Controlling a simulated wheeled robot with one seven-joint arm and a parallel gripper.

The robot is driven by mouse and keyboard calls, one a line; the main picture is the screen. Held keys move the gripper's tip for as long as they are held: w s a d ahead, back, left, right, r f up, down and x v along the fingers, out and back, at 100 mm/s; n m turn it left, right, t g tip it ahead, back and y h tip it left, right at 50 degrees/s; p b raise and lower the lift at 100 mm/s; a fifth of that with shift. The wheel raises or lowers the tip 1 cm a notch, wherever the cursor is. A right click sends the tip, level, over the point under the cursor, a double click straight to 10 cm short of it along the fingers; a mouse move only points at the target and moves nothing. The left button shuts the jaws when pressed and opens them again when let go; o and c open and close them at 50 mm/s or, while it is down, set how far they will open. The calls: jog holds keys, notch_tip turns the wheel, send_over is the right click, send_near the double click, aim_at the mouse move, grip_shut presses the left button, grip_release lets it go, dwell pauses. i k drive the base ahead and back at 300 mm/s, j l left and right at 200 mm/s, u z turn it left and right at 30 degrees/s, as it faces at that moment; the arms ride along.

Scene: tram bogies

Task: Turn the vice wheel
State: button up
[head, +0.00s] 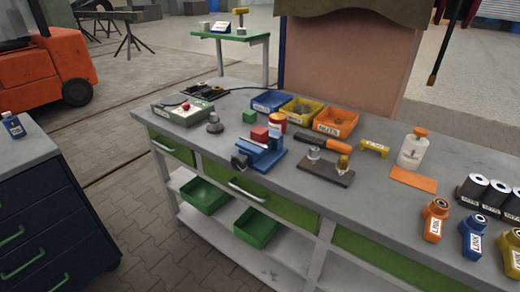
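A blue vice (266,153) stands on the grey workbench (300,190), close to its front edge. Its dark round wheel (239,162) is on the left end, facing the front of the bench. A red block (260,135) shows at the top of the vice; I cannot tell if it is clamped. My gripper is not in view.
Behind the vice are a green cube (249,117), a red-and-cream can (277,122) and blue, yellow and orange (335,121) bins. A control box (184,110) and grey knob (214,124) stand left. A brown board (325,173) lies right. Floor in front is clear.

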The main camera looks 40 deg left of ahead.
aim_at(238, 161)
jog(key=i+j, duration=0.1)
jog(key=j, duration=1.1)
jog(key=i+j, duration=0.15)
jog(key=j, duration=0.45)
jog(key=k+u, duration=0.05)
